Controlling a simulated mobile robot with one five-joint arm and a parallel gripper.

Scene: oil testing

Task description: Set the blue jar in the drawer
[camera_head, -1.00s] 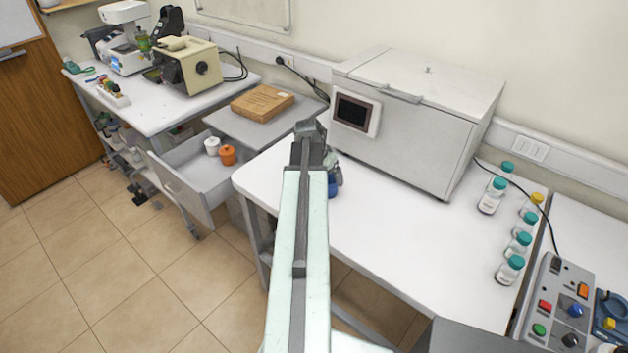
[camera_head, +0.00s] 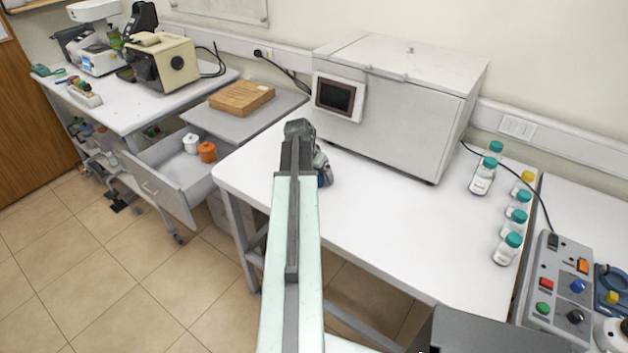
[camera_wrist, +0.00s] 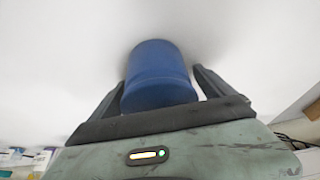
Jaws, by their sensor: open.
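The blue jar (camera_wrist: 158,75) stands between my gripper's two fingers in the wrist view, on the white surface. My gripper (camera_wrist: 162,88) is open around it, with a finger on each side. In the head view my gripper (camera_head: 321,163) is low over the white table, and only a small bit of the blue jar (camera_head: 323,181) shows past it. The drawer (camera_head: 160,190) is pulled open at the left, below a grey top. Its far end holds a white jar (camera_head: 191,143) and an orange jar (camera_head: 207,151).
A white chest with a screen (camera_head: 400,115) stands on the table (camera_head: 370,220) behind my gripper. Several teal-capped bottles (camera_head: 484,176) stand at the right. A wooden box (camera_head: 241,97) lies on the grey top above the drawer. A gap separates the table from the drawer unit.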

